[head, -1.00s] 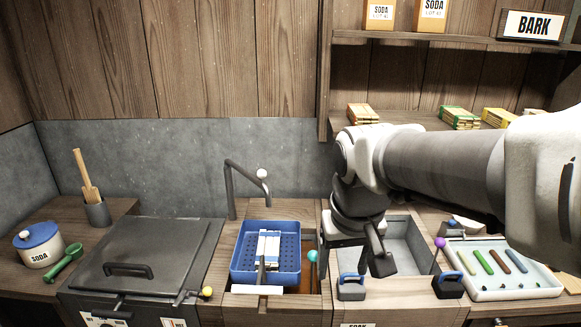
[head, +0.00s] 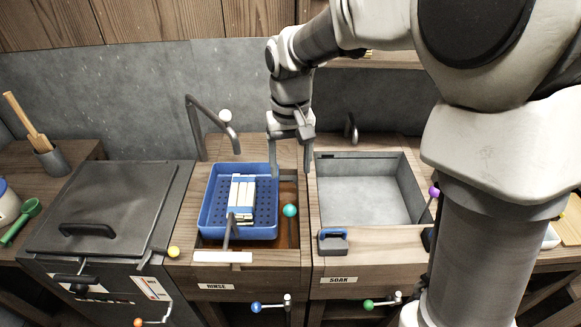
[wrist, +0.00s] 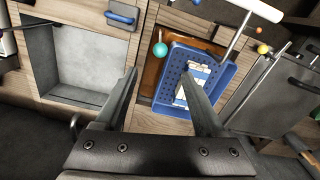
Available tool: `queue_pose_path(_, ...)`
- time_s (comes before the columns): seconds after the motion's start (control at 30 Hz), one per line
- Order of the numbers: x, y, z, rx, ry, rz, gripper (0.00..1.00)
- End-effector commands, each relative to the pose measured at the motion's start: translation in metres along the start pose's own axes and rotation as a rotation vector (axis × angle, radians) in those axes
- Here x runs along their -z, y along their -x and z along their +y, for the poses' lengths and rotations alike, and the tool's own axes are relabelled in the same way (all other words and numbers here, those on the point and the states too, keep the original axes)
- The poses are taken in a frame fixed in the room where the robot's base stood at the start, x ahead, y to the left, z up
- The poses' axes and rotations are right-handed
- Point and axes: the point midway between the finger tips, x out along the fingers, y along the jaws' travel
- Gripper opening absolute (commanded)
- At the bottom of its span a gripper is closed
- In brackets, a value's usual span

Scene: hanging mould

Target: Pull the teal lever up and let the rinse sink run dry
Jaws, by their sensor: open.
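The teal lever (head: 289,210) is a round teal knob on a thin rod, standing at the right side of the rinse sink. It also shows in the wrist view (wrist: 160,49). The rinse sink (head: 255,258) holds brown liquid, seen beside and in front of a blue perforated basket (head: 210,215) with pale blocks in it. My gripper (head: 291,168) is open and empty, pointing down above and behind the lever. In the wrist view its fingertips (wrist: 158,74) are apart, with the knob beyond the gap. The lever's lower end is hard to see.
A tap (head: 208,120) rises behind the basket. The grey soak sink (head: 365,200) lies to the right, with a blue-handled block (head: 332,241) on its front edge and a purple knob (head: 434,192) at its side. A lidded dark tank (head: 110,215) with a yellow knob (head: 173,252) stands left.

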Motion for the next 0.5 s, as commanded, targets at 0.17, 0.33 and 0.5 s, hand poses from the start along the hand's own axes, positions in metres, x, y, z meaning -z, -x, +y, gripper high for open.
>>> queue_pose_path(0.17,0.002,-0.007,-0.003,0.002,0.003,-0.01,0.71)
queue_pose_path(0.33,0.002,-0.029,-0.003,0.001,0.003,-0.012,0.71)
queue_pose_path(0.5,0.001,-0.066,-0.003,0.002,0.002,-0.015,0.71)
